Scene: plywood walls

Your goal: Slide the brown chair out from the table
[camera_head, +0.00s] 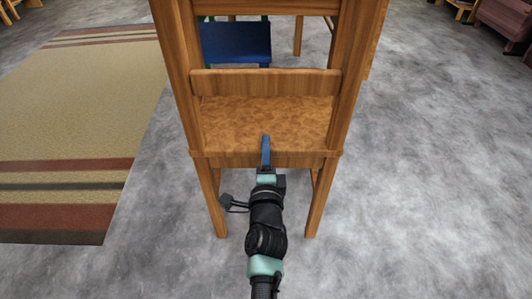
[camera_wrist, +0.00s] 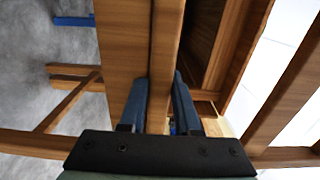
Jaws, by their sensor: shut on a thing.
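The brown wooden chair (camera_head: 265,83) stands upright with its back toward me in the head view. Its seat shows below the lower back slat, between the two rear posts. My gripper (camera_head: 265,152) is at the middle of the seat's rear edge, with one blue finger visible over the seat. In the wrist view, both blue fingers of my gripper (camera_wrist: 161,88) lie on either side of a wooden edge of the chair (camera_wrist: 125,45), shut on it. I cannot clearly make out the table in either view.
A blue seat (camera_head: 236,42) shows beyond the chair's back. A beige rug with dark red and black stripes (camera_head: 80,110) lies on the left. Grey floor (camera_head: 440,170) is clear on the right. Brown furniture (camera_head: 505,22) stands at the far right.

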